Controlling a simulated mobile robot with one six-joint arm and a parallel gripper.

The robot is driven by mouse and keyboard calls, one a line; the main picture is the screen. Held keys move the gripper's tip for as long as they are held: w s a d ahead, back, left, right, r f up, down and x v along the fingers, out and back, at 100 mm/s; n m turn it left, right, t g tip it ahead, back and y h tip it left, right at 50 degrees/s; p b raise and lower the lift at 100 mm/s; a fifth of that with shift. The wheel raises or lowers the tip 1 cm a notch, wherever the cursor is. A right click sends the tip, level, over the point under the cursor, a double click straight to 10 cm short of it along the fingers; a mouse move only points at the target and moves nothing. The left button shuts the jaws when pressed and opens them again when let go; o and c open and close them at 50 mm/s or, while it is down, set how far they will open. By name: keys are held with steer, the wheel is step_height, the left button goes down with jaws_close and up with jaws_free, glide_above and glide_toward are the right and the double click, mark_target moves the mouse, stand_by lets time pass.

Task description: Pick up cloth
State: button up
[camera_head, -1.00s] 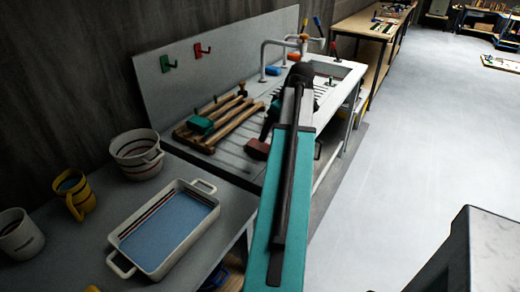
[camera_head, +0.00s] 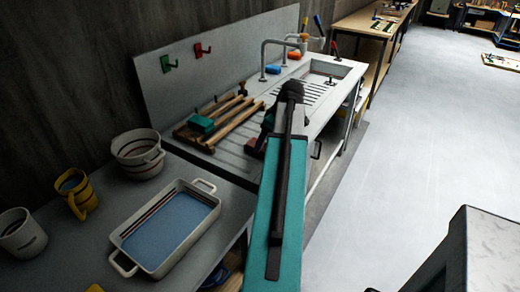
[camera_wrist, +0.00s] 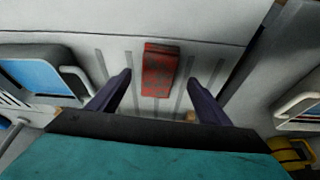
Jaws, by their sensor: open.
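A folded red cloth (camera_wrist: 158,72) lies on the grooved pale worktop in the wrist view. It sits between the two dark fingers of my gripper (camera_wrist: 160,79), with a gap on either side. The fingers are open and do not touch it. In the head view my gripper (camera_head: 266,128) points down at the drainboard, right of the wooden rack. My arm hides most of the cloth there.
A wooden rack (camera_head: 222,118) with a green block (camera_head: 201,123) is close left of my gripper. A tap (camera_head: 275,50) and sink (camera_head: 325,68) are behind. A white tray (camera_head: 125,240) with blue inside, a striped pot (camera_head: 138,160) and a yellow mug (camera_head: 78,195) stand nearer.

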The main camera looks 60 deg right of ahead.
steer(key=shift+w+d+f+p, duration=0.15)
steer(key=shift+w+f+p, duration=0.6)
steer(key=shift+f, duration=0.25)
steer(key=shift+x, duration=1.35)
steer(key=c, duration=1.1)
steer(key=shift+r, duration=0.15)
steer(key=shift+r+b, duration=0.5)
steer(key=shift+r, duration=0.95)
steer(key=s+d+b, duration=0.1)
steer(key=s+d, duration=0.1)
steer(key=s, duration=0.2)
steer(key=s+d+r+b, duration=0.1)
steer(key=s+d, duration=0.2)
steer(key=s, duration=0.2)
steer(key=s+d+b, duration=0.1)
steer(key=s+d, duration=0.1)
steer(key=s, duration=0.3)
steer(key=shift+s+d+r+b, duration=0.1)
steer(key=shift+d+r+b, duration=0.15)
steer(key=shift+r+b, duration=0.15)
